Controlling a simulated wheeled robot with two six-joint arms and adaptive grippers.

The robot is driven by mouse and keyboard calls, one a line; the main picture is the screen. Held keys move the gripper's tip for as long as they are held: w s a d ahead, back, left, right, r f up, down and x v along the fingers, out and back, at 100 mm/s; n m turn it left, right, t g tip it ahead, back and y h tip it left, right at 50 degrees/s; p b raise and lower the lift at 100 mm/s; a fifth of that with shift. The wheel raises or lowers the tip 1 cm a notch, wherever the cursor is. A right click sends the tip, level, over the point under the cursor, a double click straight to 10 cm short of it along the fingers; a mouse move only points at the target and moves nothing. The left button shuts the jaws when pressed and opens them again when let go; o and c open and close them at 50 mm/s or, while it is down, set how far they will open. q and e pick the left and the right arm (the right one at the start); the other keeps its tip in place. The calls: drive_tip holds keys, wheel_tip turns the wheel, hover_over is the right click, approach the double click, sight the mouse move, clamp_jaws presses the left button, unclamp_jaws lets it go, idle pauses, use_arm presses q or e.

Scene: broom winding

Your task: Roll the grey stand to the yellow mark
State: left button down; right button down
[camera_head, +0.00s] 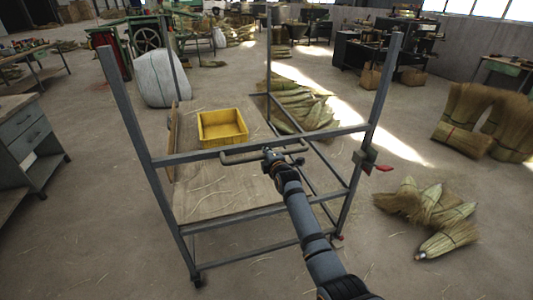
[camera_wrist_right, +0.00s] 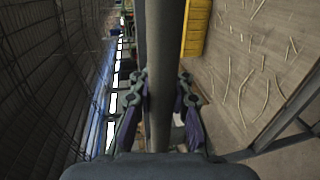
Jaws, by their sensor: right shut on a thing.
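The grey stand (camera_head: 128,112) is a tall metal frame on small wheels with a wooden deck (camera_head: 222,197), and it stands upright in front of me in the head view. A grey handle bar (camera_head: 237,157) runs along its near side. My right gripper (camera_head: 271,156) is shut on this handle near its middle. In the right wrist view the fingers (camera_wrist_right: 164,95) sit on both sides of the bar (camera_wrist_right: 165,40). My left gripper is in neither view. I see no yellow mark on the floor in these frames.
A yellow crate (camera_head: 222,128) sits on the deck. Broom bundles lie on the floor to the right (camera_head: 430,212) and behind the stand (camera_head: 300,100). A white sack (camera_head: 161,79) stands behind left. A drawer bench (camera_head: 30,145) is at far left. Floor between bench and stand is mostly clear.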

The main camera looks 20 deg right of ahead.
drive_tip(key=shift+r, duration=0.3)
drive_tip(key=c, duration=1.3)
unclamp_jaws()
drive_tip(key=shift+s+a, duration=0.1)
drive_tip(key=shift+o, duration=0.4)
drive_tip(key=shift+f, duration=0.1)
drive_tip(key=v, duration=1.2)
drive_tip(key=shift+f, duration=0.1)
